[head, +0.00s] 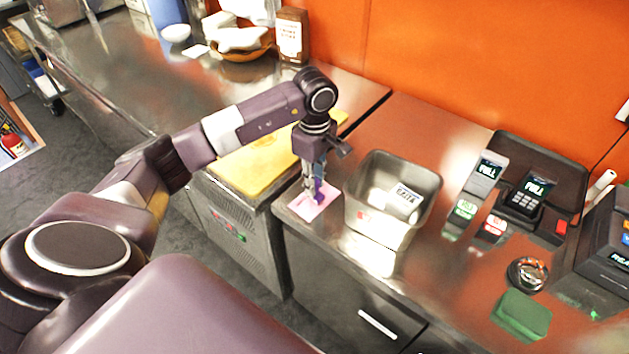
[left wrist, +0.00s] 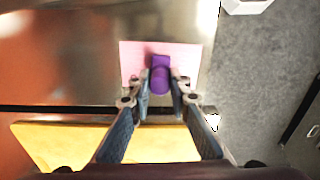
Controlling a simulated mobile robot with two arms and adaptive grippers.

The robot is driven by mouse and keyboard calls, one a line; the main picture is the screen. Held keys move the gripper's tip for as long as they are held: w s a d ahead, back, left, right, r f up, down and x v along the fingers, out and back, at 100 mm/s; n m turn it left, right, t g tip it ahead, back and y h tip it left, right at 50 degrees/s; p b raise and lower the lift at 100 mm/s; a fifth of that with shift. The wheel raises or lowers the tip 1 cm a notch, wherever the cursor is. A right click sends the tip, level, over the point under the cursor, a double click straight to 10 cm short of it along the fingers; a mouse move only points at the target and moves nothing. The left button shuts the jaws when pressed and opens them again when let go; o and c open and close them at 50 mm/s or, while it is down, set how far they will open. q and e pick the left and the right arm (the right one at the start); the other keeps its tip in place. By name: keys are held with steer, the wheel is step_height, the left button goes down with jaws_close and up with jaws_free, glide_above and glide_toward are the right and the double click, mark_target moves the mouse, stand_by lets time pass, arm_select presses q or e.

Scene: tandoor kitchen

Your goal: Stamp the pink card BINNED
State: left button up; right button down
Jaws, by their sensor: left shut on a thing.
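The pink card (head: 303,212) lies flat on the steel counter near its front edge, left of a grey bin. It also shows in the left wrist view (left wrist: 133,62). My left gripper (head: 314,190) is shut on a purple stamp (head: 319,186), held upright over the card. In the left wrist view the stamp (left wrist: 160,76) sits between the fingertips, over the middle of the card. I cannot tell whether its face touches the card, and the card under it is hidden. My right gripper is not in view.
The grey bin (head: 365,220) stands close right of the card, with a labelled white thing (head: 405,198) inside. A yellow board (head: 240,173) lies to the left. Payment terminals (head: 525,200) and a green pad (head: 522,315) are further right.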

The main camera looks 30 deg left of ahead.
arm_select(q)
steer(key=shift+f+b, duration=0.35)
steer(key=shift+s+f, duration=0.15)
stand_by(1.7)
steer(key=shift+r+p, duration=0.45)
steer(key=shift+r, duration=0.7)
steer(key=shift+r+p, duration=1.25)
steer(key=shift+r, duration=1.2)
